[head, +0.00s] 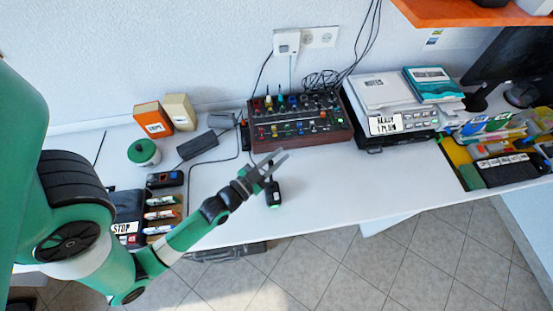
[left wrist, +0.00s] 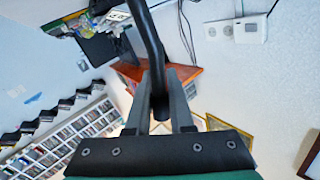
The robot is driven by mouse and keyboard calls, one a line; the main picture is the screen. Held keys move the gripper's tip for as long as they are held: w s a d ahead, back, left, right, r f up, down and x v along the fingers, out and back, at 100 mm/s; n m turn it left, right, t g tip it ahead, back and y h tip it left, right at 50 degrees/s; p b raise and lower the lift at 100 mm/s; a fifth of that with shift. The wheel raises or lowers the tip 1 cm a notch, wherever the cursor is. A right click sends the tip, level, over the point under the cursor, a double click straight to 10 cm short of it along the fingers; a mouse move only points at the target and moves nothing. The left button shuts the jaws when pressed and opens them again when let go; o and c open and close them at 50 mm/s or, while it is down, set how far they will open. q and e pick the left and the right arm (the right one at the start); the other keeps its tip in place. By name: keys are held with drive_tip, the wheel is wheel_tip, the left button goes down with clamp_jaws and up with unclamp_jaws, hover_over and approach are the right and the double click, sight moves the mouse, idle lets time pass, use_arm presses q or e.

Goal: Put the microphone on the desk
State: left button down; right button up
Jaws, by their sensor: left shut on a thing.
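The black microphone (head: 273,193), with a small green light at its lower end, hangs down from my left gripper (head: 275,160) over the desk's front part. Whether it touches the desk (head: 330,175) I cannot tell. In the left wrist view my left gripper (left wrist: 162,90) has its two grey fingers closed around the microphone (left wrist: 150,45), which shows as a long dark shaft reaching up past the top edge. My right gripper is not in view.
A mixer (head: 298,120) stands behind my gripper against the wall. A black adapter (head: 197,145) and cable lie left. A labelled device (head: 385,110) stands right of the mixer. The white desk is bare right of the microphone, up to its front edge.

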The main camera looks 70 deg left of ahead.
use_arm(q)
drive_tip(key=c, duration=0.8)
unclamp_jaws()
drive_tip(key=v, duration=1.2)
drive_tip(key=shift+a+r, duration=0.1)
drive_tip(key=shift+r, duration=0.05)
